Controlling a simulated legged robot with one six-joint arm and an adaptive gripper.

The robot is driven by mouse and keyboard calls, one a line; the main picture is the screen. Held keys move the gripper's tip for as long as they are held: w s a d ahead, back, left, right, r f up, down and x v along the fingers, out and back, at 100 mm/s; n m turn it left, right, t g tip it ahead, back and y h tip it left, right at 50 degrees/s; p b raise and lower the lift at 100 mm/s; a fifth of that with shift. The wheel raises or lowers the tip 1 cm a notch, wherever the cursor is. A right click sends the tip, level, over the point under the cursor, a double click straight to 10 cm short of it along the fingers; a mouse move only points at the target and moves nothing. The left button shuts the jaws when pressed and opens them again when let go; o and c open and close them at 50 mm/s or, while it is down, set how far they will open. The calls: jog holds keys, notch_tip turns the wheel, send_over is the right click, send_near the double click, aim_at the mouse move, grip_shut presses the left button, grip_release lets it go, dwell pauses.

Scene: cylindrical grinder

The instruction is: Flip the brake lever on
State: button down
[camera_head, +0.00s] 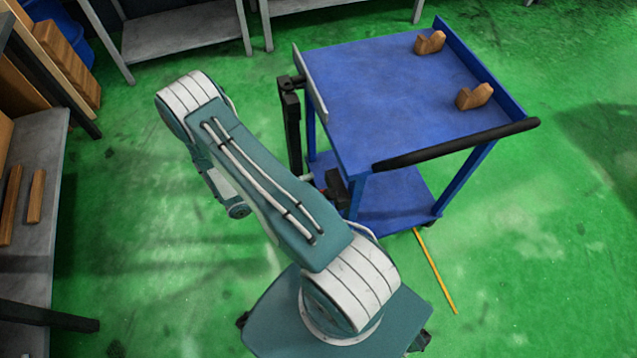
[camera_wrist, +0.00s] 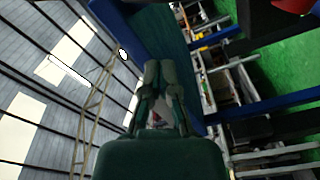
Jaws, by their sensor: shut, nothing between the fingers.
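The blue cart (camera_head: 385,95) stands right of my arm in the head view. A dark part with a little red (camera_head: 337,190) sits low at the cart's near left leg; it may be the brake lever, but I cannot tell. My gripper (camera_wrist: 165,66) shows in the wrist view with its fingers together and nothing between them. In the head view my gripper is hidden or not clearly made out beside the cart. A red part (camera_wrist: 292,5) shows at the top right edge of the wrist view, cut off. I see no contact between fingers and lever.
A black handle (camera_head: 455,145) runs along the cart's near edge. Two wooden blocks (camera_head: 430,42) (camera_head: 474,96) lie on its top. A black upright post (camera_head: 291,130) stands at its left side. A grey bench (camera_head: 45,190) is at left. Green floor is open at right.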

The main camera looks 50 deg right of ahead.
jog(key=s+v, duration=0.1)
jog(key=v, duration=0.9)
jog(key=a+r+n+t+y, duration=0.3)
jog(key=r+y, duration=0.7)
jog(key=r, duration=1.1)
jog(key=s+a+r+n+t+y, duration=0.3)
jog(key=s+r+t, duration=0.1)
jog(key=r, duration=0.4)
jog(key=s+a+r+n+t+y, duration=0.3)
jog(key=r+t, duration=0.3)
jog(key=r, duration=0.2)
jog(key=shift+s+a+n+y, duration=0.3)
jog(key=shift+s+a+n, duration=0.3)
jog(key=shift+s, duration=0.05)
